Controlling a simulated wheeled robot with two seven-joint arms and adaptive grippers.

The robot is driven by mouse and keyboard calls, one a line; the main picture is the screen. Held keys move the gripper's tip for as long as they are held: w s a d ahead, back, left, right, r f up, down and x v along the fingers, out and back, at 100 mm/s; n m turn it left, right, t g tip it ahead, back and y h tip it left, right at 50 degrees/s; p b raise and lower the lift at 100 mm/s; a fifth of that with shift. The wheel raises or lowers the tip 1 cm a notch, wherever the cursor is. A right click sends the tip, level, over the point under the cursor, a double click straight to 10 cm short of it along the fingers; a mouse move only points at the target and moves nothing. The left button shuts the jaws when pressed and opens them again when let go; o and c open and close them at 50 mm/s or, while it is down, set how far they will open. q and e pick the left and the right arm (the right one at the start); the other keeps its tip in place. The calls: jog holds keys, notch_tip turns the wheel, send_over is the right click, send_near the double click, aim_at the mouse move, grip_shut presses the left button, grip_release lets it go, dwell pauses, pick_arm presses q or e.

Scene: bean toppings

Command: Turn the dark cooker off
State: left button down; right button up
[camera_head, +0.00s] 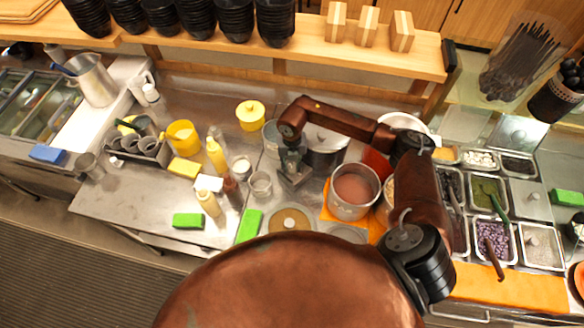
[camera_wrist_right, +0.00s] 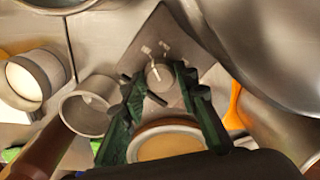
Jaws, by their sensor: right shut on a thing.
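The dark cooker (camera_head: 325,160) stands on the steel counter, partly covered by my right arm. My right gripper (camera_head: 292,178) points down at a grey control plate beside it. In the right wrist view, a round grey knob (camera_wrist_right: 159,76) sits on the slanted metal plate (camera_wrist_right: 165,28), with small markings and a light pointer line. The fingers of my right gripper (camera_wrist_right: 160,92) are closed around the knob, one on each side. In the head view the gripper and arm hide the knob. My left gripper is not in view.
A pot of reddish-brown food (camera_head: 354,190) stands close right of the gripper. A small metal cup (camera_head: 260,184) and sauce bottles stand to the left. Topping trays (camera_head: 497,241) line the right side. The counter's front left (camera_head: 130,207) is mostly clear.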

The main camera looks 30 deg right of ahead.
aim_at(292, 168)
jog(key=shift+w+r+n+b, duration=0.1)
jog(key=shift+r+n+b, duration=0.05)
jog(key=shift+n+b, duration=0.2)
dwell(0.3)
jog(key=o, duration=1.1)
jog(key=shift+o, duration=0.2)
notch_tip(292, 168, up, 12)
